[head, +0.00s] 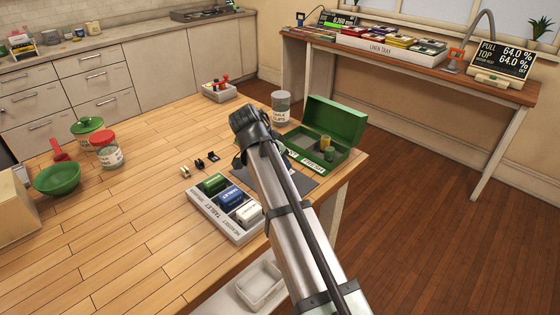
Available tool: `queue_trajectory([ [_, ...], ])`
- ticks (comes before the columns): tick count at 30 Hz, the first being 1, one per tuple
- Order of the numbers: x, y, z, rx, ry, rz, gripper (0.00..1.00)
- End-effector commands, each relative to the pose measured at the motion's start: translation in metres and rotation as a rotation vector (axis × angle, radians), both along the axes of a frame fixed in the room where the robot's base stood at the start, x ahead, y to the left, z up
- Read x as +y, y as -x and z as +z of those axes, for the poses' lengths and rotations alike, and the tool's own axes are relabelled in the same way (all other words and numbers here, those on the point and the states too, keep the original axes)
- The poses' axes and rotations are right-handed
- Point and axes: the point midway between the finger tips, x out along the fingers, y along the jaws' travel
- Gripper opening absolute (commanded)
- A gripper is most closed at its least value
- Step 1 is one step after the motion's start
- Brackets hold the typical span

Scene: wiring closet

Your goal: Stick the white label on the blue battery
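The blue battery (229,197) lies in a pale grey tray (203,204) on the wooden table, between a green battery (213,183) and a white battery (249,213). My gripper (240,158) is beyond the tray, over or near a dark grey mat (303,185). My arm crosses in front and hides the fingertips and part of the mat, so I cannot tell whether it is open or holds anything. I cannot make out the white label for certain; a small pale patch (292,154) shows just right of my arm.
An open green box (337,124) and a lidded jar (281,107) stand behind the mat. Small dark holders (200,165) sit left of my gripper. A green bowl (57,179) and red-lidded jar (106,150) stand further left.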

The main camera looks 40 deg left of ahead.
Motion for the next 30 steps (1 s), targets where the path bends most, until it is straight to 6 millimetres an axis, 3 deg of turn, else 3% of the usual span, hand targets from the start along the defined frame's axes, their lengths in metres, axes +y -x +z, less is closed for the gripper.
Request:
queue_trajectory([
  [11, 0.001, 0.003, 0.006, -0.001, -0.002, 0.001, 0.32],
  [30, 0.004, 0.060, 0.100, -0.001, -0.001, 0.001, 0.32],
])
